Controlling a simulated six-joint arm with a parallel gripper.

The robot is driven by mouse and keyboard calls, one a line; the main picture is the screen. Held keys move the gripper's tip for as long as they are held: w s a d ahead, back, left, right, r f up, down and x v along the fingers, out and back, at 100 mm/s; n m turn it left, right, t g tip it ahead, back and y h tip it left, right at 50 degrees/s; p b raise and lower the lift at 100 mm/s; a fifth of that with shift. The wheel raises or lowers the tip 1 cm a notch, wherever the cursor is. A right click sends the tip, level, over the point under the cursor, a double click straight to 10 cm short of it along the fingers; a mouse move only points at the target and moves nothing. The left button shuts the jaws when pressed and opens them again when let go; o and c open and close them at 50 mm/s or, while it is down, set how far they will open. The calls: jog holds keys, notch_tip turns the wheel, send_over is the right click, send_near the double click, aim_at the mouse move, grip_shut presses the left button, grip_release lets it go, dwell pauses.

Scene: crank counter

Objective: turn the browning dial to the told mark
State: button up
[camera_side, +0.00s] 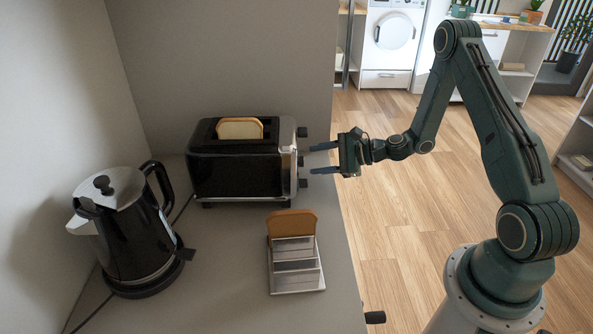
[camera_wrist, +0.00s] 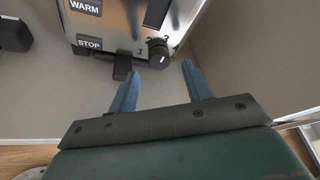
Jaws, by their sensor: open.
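The toaster (camera_side: 235,175) is black with a silver control end that faces my gripper (camera_side: 312,160). In the wrist view, the browning dial (camera_wrist: 158,53) is a small round black knob with a short white pointer line on its face. My gripper (camera_wrist: 161,70) is open and empty. Its two blue fingers point at the control end, with the dial just beyond the tips and between them in the picture. I see no contact with the dial.
Beside the dial are a dark lever (camera_wrist: 122,66) and WARM (camera_wrist: 86,7) and STOP (camera_wrist: 89,43) buttons. Bread (camera_side: 240,128) sits in the toaster. A toast rack (camera_side: 296,280) with one slice and a kettle (camera_side: 125,235) share the counter (camera_side: 225,300).

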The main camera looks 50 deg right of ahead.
jog(key=v, duration=1.1)
dwell(0.3)
jog(key=s+a+r+n+g+h, duration=0.1)
jog(key=s+a+r+n+g, duration=0.1)
jog(key=a+r+n+g, duration=0.35)
jog(key=s+a+r+n+g+h, duration=0.1)
jog(key=s+a+r+n+g, duration=0.2)
jog(key=a+n, duration=0.5)
jog(key=s+a+r+n+t+h, duration=0.1)
jog(key=s+r+n+t+h, duration=0.1)
jog(key=s+r+n+h, duration=0.3)
jog(key=s+r+n, duration=0.4)
jog(key=s+r, duration=0.3)
jog(key=s, duration=0.3)
jog(key=shift+s, duration=0.3)
